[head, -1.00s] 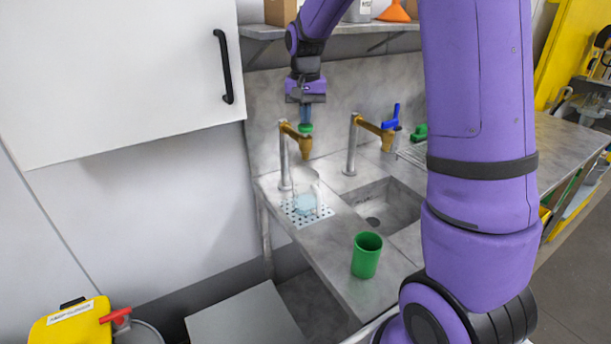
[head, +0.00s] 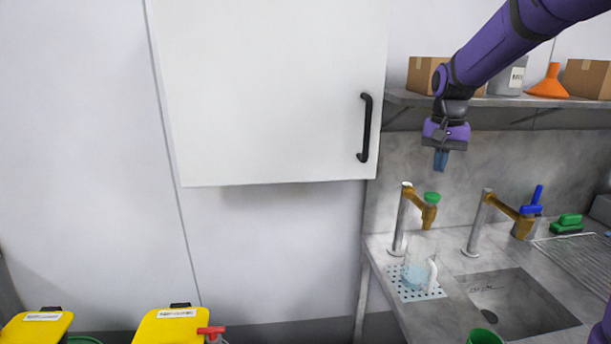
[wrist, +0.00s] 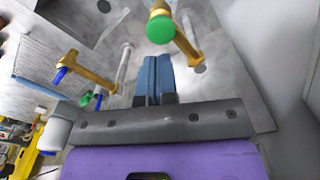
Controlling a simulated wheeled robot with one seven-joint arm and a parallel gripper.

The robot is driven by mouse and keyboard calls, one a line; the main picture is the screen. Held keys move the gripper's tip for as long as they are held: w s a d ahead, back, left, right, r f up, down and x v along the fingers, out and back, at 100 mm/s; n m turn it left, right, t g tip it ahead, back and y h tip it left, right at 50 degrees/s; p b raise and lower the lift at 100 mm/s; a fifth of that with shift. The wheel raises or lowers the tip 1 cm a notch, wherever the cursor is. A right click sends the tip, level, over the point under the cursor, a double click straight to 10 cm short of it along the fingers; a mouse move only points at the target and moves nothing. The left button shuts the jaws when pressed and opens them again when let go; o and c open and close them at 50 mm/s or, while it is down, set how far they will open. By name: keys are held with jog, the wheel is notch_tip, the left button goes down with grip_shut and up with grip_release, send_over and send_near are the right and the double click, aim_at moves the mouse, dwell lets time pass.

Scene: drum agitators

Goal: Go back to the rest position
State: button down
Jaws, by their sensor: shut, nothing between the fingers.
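My gripper (head: 440,161) hangs from the purple arm at the upper right of the head view, fingers pointing down. Its blue fingers are together and empty; they also show in the wrist view (wrist: 153,78). It is above the brass tap with the green knob (head: 430,205), apart from it. That green knob shows in the wrist view (wrist: 161,29) just beyond the fingers. A clear jug (head: 416,272) with some pale blue liquid stands under this tap on the perforated drain plate (head: 393,283).
A white wall cabinet (head: 265,95) with a black handle is left of my gripper. A shelf (head: 520,101) with boxes and an orange funnel (head: 549,82) runs behind the arm. A second tap (head: 520,222) with a blue handle stands at the sink (head: 520,305). Yellow-lidded bins (head: 172,326) stand lower left.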

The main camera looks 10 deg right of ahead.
jog(key=s+a+r+n+t, duration=0.1)
jog(key=s+a+r+n, duration=0.2)
jog(key=s, duration=0.5)
jog(key=s+a+r+t, duration=0.2)
jog(key=s+r, duration=0.2)
jog(key=s, duration=0.4)
jog(key=s+a+f+n+t, duration=0.2)
jog(key=s+a+n, duration=0.1)
jog(key=s, duration=1.2)
